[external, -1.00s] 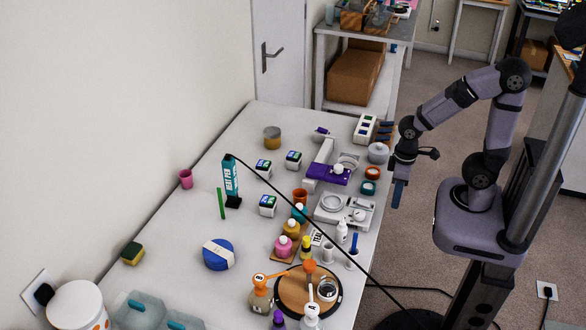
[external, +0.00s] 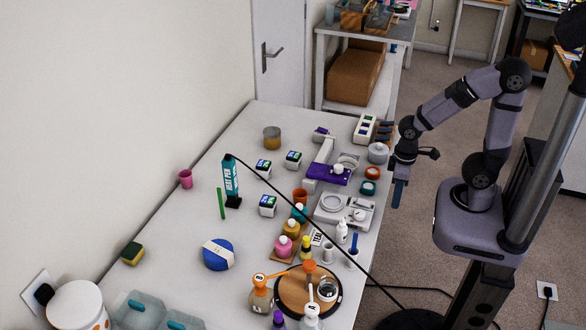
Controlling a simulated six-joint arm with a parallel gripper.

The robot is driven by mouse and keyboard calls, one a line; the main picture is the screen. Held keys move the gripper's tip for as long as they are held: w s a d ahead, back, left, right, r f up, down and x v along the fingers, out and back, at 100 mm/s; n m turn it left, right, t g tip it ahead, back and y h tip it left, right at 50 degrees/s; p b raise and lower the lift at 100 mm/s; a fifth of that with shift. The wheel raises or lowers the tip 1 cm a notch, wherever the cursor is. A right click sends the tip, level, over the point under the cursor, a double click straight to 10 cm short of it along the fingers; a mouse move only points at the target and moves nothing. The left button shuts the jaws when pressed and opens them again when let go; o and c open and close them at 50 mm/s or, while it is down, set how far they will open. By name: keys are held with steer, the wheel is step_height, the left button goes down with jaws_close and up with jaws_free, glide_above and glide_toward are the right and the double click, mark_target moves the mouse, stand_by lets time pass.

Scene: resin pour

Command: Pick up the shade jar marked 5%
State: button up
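I cannot read a 5% mark on anything in the external view. Three small white cube-like items with dark and coloured faces stand on the table: one at the back (external: 293,160), one to its left (external: 263,168) and one nearer the front (external: 267,206). I cannot tell whether they are the shade jars. A squat grey and amber jar (external: 272,138) stands further back, with no readable mark. My gripper (external: 398,193) hangs beside the table's right edge, apart from all of these. It looks empty, but its finger opening is too small to make out.
A teal heat pen box (external: 231,181) stands mid-table, with a black cable crossing from it to the front right. A purple and white device (external: 328,172), a scale (external: 343,210), several bottles and a round wooden board (external: 290,300) crowd the right side. The left side has more room.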

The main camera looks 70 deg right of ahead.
steer(key=o, duration=0.9)
steer(key=shift+m+t, duration=0.6)
steer(key=shift+t, duration=0.3)
steer(key=w+d+r+p, duration=0.1)
steer(key=w+r, duration=0.2)
steer(key=w, duration=0.2)
steer(key=w+d+r+p, duration=0.2)
steer(key=w+r, duration=0.1)
steer(key=w, duration=0.3)
steer(key=w+d+r+p, duration=0.1)
steer(key=w+d+r, duration=0.1)
steer(key=w+r, duration=0.2)
steer(key=shift+w+d, duration=0.25)
steer(key=shift+w, duration=0.8)
steer(key=w+d, duration=0.1)
steer(key=w, duration=0.2)
steer(key=t, duration=0.3)
glide_above(295, 155)
steer(key=s, duration=0.3)
step_height(295, 155, down, 4)
steer(key=shift+s+r+n, duration=0.1)
steer(key=shift+r+n, duration=0.1)
steer(key=shift+n, duration=0.2)
steer(key=shift+w+d+f, duration=0.1)
steer(key=shift+w, duration=0.35)
steer(key=shift+p+x, duration=1.95)
steer(key=shift+x, duration=1.65)
